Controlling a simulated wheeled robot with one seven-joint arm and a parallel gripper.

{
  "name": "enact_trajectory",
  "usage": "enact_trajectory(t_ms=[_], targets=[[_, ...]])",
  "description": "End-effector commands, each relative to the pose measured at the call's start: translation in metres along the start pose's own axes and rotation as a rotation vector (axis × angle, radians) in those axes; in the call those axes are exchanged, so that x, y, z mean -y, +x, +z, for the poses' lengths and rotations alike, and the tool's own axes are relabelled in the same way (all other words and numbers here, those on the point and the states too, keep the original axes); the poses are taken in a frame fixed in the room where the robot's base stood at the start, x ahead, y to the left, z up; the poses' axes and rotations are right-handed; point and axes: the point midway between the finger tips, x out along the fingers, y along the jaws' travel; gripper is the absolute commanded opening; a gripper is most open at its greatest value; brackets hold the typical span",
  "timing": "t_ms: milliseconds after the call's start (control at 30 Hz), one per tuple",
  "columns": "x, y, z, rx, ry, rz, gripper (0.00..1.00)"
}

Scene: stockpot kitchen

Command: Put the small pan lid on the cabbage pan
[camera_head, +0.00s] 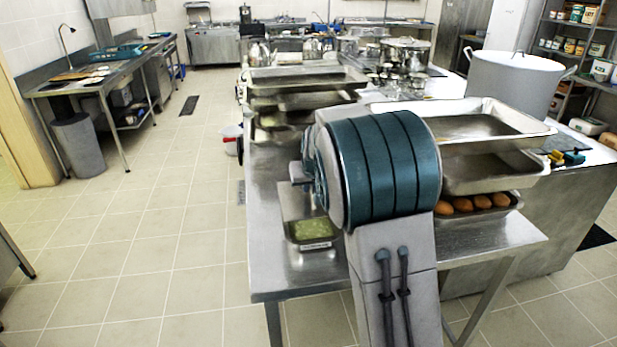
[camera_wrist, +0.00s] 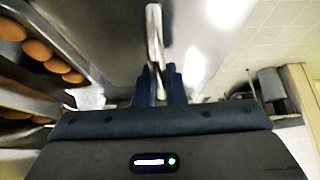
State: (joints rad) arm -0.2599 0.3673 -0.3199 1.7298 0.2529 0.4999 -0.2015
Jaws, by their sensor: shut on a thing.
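The cabbage pan (camera_head: 313,231) is a small rectangular metal pan with green contents, near the front of the steel table, just left of my arm in the head view. In the wrist view my gripper (camera_wrist: 160,72) is shut on a thin, pale metal piece (camera_wrist: 154,35), which I take to be part of the small pan lid. The lid's full outline cannot be made out. In the head view my arm hides most of my gripper, so the gap between lid and pan cannot be told.
Stacked trays stand right of my arm, with brown eggs (camera_head: 480,203) in the lowest; eggs also show in the wrist view (camera_wrist: 38,50). More stacked pans (camera_head: 305,82) stand behind. A large stockpot (camera_head: 512,85) is at the back right. The floor (camera_head: 150,230) to the left is clear.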

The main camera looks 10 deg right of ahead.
Motion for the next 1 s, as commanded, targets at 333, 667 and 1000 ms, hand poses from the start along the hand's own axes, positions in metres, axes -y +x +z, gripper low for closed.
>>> enact_trajectory(t_ms=[333, 667, 1000], targets=[[-0.007, 0.014, 0.009, 0.000, 0.011, 0.006, 0.00], [-0.005, 0.042, 0.027, -0.001, 0.007, 0.004, 0.00], [-0.004, 0.054, 0.035, -0.001, 0.006, 0.004, 0.00]])
